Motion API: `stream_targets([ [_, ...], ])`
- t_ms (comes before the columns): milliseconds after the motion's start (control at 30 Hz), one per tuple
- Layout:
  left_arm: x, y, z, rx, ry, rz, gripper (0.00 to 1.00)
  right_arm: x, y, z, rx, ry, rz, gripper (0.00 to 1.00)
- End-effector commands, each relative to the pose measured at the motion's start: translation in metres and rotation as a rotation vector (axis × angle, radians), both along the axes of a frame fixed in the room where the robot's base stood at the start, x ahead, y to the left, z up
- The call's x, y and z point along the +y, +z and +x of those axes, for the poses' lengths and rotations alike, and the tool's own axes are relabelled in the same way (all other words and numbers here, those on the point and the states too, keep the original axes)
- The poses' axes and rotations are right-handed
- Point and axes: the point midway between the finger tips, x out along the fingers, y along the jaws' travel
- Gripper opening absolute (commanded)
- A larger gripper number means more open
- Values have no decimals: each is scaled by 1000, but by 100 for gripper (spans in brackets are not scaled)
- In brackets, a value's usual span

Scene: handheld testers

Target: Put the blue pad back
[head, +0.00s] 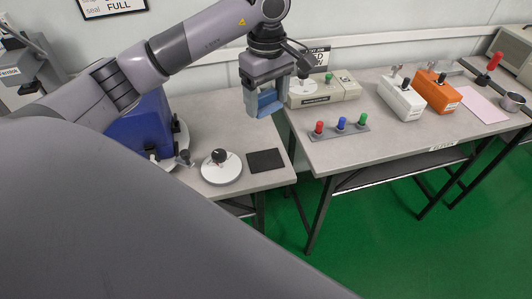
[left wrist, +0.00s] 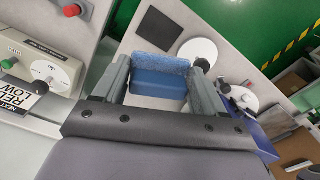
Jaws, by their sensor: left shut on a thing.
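The blue pad (head: 267,104) is a small block with a lighter, rough-looking blue face. My left gripper (head: 263,96) is shut on it and holds it in the air above the back right of the left table. In the left wrist view the pad (left wrist: 158,82) sits between the two fingers of the gripper (left wrist: 161,84). A flat black square mat (head: 265,160) lies bare on the left table; it also shows in the left wrist view (left wrist: 158,31). My right gripper is not in view.
A white round dish with a black knob (head: 222,173) stands left of the mat. A blue machine (head: 137,132) is further left. On the right table are a beige tester (head: 335,92), a rack with red, blue and green handles (head: 340,132), and white (head: 402,100) and orange (head: 436,95) testers.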

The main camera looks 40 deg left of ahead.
Motion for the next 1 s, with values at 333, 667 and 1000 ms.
stream_targets([
  [333, -1, -94, -1, 6, -3, -1, 43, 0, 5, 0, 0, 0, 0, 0],
  [667, -1, -129, 0, 1, -5, -1, 43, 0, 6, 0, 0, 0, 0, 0],
  [1000, 0, -168, 0, -1, -6, 0, 43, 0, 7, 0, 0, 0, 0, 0],
])
